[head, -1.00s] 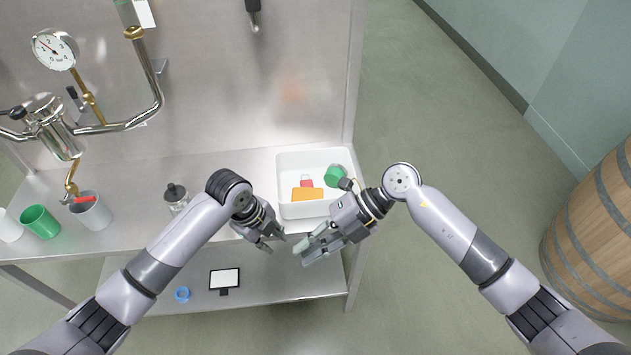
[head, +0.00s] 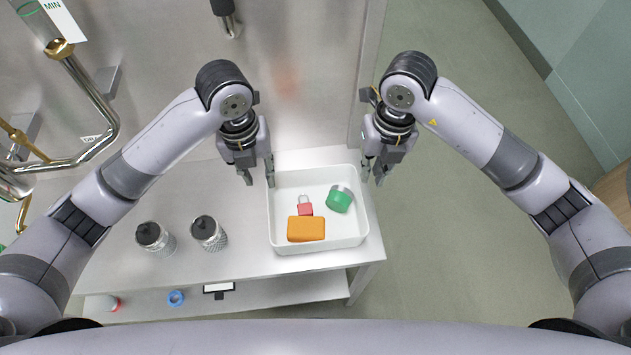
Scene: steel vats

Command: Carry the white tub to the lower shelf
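The white tub (head: 347,232) stands on the steel upper surface near its right end. It holds an orange block (head: 306,229), a small red padlock-shaped thing (head: 305,208) and a green round container (head: 339,201). My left gripper (head: 258,182) is open at the tub's back left, its fingers pointing down near the left rim. My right gripper (head: 372,181) is open at the back right, near the right rim. I cannot tell whether either touches the tub. The lower shelf (head: 315,287) shows below the front edge, partly hidden by the upper surface.
Two dark-lidded glass jars (head: 209,234) (head: 155,238) stand left of the tub. A blue ring (head: 176,298), a red-and-white item (head: 108,303) and a dark-framed white panel (head: 218,288) are on the lower shelf. Pipes (head: 100,135) fill the left. Floor is clear at right.

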